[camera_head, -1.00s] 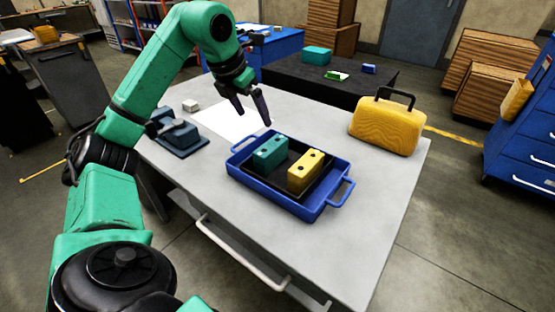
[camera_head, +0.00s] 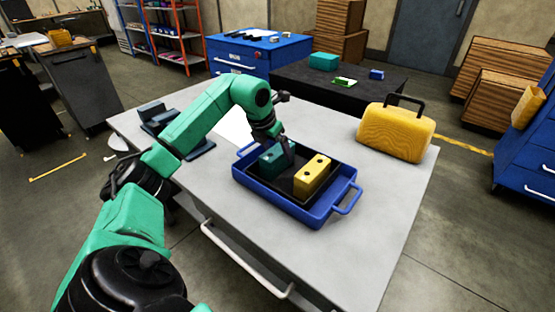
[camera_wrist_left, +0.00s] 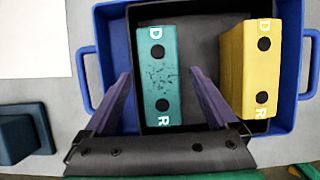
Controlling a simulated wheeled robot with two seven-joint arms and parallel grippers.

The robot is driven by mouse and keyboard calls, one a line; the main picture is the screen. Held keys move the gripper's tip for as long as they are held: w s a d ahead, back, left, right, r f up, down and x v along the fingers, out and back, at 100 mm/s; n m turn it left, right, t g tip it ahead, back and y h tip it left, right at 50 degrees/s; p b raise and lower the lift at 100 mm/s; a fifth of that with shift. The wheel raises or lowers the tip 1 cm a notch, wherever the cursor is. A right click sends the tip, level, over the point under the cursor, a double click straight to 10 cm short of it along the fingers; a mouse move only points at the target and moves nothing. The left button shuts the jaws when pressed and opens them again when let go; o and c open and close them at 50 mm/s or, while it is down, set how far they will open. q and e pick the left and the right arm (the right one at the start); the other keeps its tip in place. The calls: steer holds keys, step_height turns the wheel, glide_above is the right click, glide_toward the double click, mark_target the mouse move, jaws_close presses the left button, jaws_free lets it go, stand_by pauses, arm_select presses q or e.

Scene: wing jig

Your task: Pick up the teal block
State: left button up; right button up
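The teal block (camera_wrist_left: 158,75) lies in the blue tray (camera_wrist_left: 88,62), marked D and R with two dark holes on top. In the head view the teal block (camera_head: 270,160) is partly hidden by my left gripper (camera_head: 283,153). In the left wrist view my left gripper (camera_wrist_left: 160,95) is open, with one finger on each side of the teal block's lower half and a gap to it on both sides. A yellow block (camera_wrist_left: 262,68) lies to the right of the teal block in the same tray. My right gripper is not in view.
The blue tray stands on a grey table (camera_head: 370,190). A yellow case (camera_head: 396,132) stands at the table's right. A dark blue fixture (camera_head: 155,115) and a white sheet (camera_head: 233,128) lie left of the tray. A dark table (camera_head: 300,78) stands behind.

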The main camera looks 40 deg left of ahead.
arm_select(q)
jaws_close()
steer(key=shift+r, duration=0.1)
steer(key=shift+r, duration=0.1)
